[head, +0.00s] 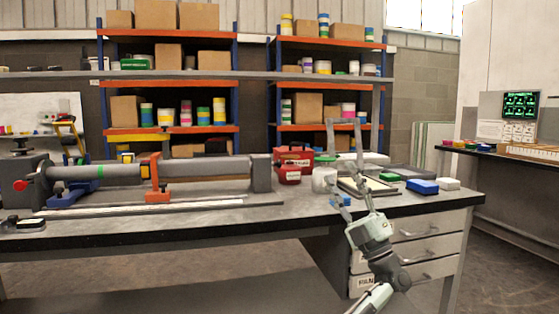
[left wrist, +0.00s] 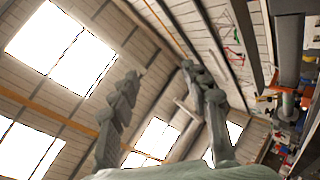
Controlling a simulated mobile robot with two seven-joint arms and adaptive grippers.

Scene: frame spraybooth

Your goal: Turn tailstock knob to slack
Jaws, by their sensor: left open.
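A lathe-like bench fixture with a long grey bar (head: 205,167) lies along the left half of the workbench. A red knob (head: 20,186) sticks out at its left end. An orange bracket (head: 157,178) stands across the bar, and a dark grey end block (head: 260,173) is at its right end. I cannot tell for sure which part is the tailstock knob. My left gripper (head: 343,122) is open and empty, fingers pointing up, well right of the fixture. In the left wrist view the spread fingers (left wrist: 160,73) face the ceiling; part of the fixture (left wrist: 289,55) shows at right.
Right of the fixture are red containers (head: 293,161), a white pot (head: 324,179), a tray (head: 367,188), and a blue block (head: 422,186). A long light rod (head: 140,210) lies along the bench front. Shelving stands behind. The bench's front strip is mostly clear.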

